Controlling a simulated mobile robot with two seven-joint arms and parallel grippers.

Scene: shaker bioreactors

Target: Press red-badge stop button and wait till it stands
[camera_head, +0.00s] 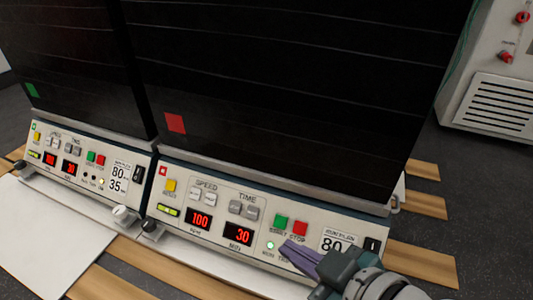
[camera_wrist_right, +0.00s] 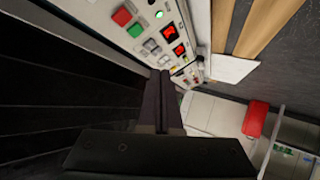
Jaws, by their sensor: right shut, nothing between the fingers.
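The shaker with the red badge (camera_head: 175,123) is the right one in the head view. Its front panel carries a red stop button (camera_head: 299,228) beside a green start button (camera_head: 281,222). Its red displays read 100 (camera_head: 200,220) and 30 (camera_head: 238,236), and a small green light (camera_head: 270,246) is lit. My right gripper (camera_head: 288,249) is shut and empty, its fingertips just below the stop button in the picture; contact cannot be told. In the right wrist view the red button (camera_wrist_right: 121,16) shows left of the shut fingertips (camera_wrist_right: 160,74), apart from them. My left gripper is not in view.
A second shaker with a green badge (camera_head: 31,90) stands at left with its own similar panel (camera_head: 75,165). A pale cabinet with a vent (camera_head: 497,105) stands at the right. Wooden slats (camera_head: 425,262) lie under the shakers. A red object (camera_wrist_right: 256,118) shows in the wrist view.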

